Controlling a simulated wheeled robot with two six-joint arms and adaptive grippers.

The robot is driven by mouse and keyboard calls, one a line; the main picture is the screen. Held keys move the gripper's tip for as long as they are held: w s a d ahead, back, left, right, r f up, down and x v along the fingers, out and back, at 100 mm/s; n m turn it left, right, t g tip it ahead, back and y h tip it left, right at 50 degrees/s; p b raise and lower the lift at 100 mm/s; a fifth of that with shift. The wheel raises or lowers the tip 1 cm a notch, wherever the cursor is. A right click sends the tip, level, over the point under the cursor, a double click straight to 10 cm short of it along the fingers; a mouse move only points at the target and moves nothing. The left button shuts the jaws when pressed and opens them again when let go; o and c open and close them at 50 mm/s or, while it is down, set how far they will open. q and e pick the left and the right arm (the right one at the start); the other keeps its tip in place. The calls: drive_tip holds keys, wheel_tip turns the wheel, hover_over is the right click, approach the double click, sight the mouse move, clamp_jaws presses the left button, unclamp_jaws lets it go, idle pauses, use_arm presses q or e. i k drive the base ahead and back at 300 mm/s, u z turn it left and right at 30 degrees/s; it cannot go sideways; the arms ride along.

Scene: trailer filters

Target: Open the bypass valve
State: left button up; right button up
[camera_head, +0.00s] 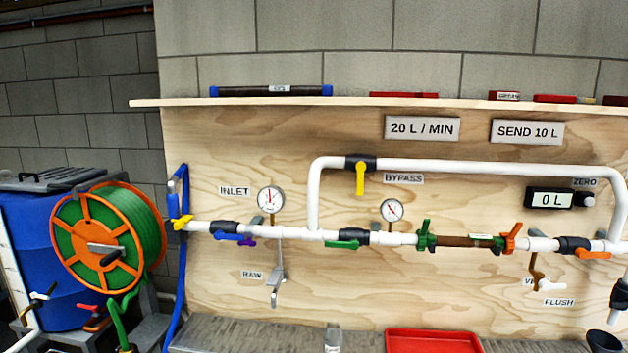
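The bypass valve (361,162) is a black body on the upper white pipe, left of the BYPASS label (403,179). Its yellow handle (360,179) hangs straight down, across the horizontal pipe. The bypass pipe (480,166) rises from the lower pipe line, runs above it and comes down at the far right. Nothing covers the handle. Neither of my grippers shows in the head view.
The lower line carries a blue-handled inlet valve (233,237), a green-handled valve (342,245), a brown filter (468,241) and an orange-handled valve (593,254). A shelf (460,103) overhangs the board. A hose reel (100,240) stands left; a red tray (432,342) lies below.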

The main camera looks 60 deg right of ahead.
sight(360, 167)
drive_tip(key=z, duration=0.55)
drive_tip(key=i, duration=1.05)
drive_tip(key=z, duration=0.9)
